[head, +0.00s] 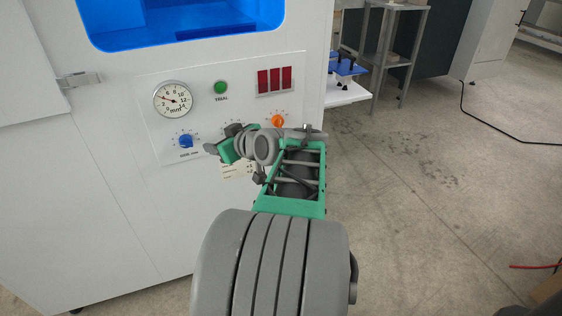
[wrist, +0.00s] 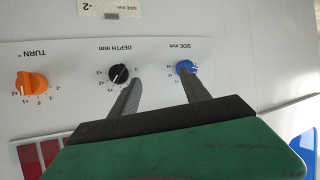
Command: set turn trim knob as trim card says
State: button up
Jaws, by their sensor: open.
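The orange TURN knob (head: 277,121) is at the right of the white panel; in the wrist view, which is upside down, it shows at the left (wrist: 30,83). I cannot read its setting surely. The trim card (head: 237,172) is below the knobs, partly hidden by my arm. Its visible end in the wrist view (wrist: 108,8) reads "SIDE mm" and "-2"; a TURN line is out of view. My gripper (wrist: 160,82) is open and empty. One finger overlaps the black DEPTH knob (wrist: 118,74), the other the blue SIDE knob (wrist: 185,67); touching is unclear.
The blue knob (head: 185,141) is left of my gripper in the head view. A dial gauge (head: 173,99), a green button (head: 221,87) and a red display (head: 275,80) sit above the knobs. Open floor (head: 430,220) lies right of the machine.

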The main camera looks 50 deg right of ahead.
aim_at(281, 124)
jog(key=s+d+f+m+t+h+b, duration=0.25)
jog(key=s+d+h+b, duration=0.4)
jog(key=s+d, duration=0.75)
jog(key=shift+n+t+y, duration=0.25)
jog(key=shift+t+y, duration=0.2)
jog(key=b+x, duration=0.1)
jog(key=x, duration=0.4)
jog(key=d+b+x, duration=0.1)
jog(key=x, duration=0.4)
jog(key=shift+s+f, duration=0.15)
jog(key=shift+s, duration=0.1)
jog(key=shift+c, duration=0.4)
grip_shut()
